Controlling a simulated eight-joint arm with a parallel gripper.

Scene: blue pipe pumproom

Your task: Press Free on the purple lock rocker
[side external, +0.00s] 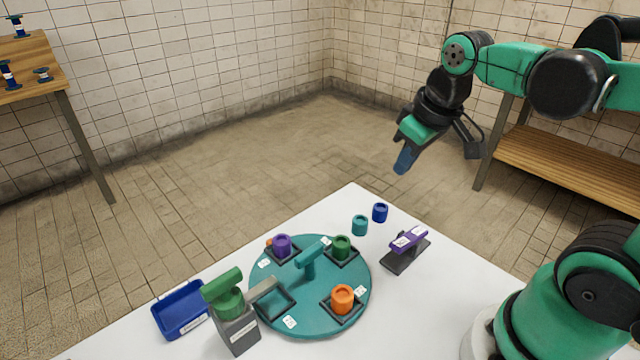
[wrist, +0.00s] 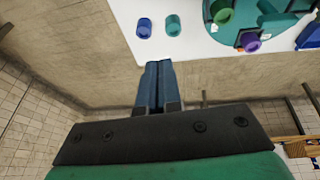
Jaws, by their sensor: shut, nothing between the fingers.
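The purple lock rocker (side external: 408,239) sits on a dark base at the right side of the white table in the side external view. Its top is tilted and carries small white labels, too small to read. It does not show in the wrist view. My gripper (side external: 401,171) is shut and empty, up in the air beyond the table's far edge, above and apart from the rocker. In the wrist view the two blue fingers of my gripper (wrist: 158,64) lie together, pointing toward the table edge.
A teal turntable (side external: 310,325) holds purple, green and orange cups in square frames. A teal cup (side external: 360,225) and a blue cup (side external: 380,212) stand near the rocker. A green-handled grey device (side external: 236,330) and a blue tray (side external: 181,310) are at left.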

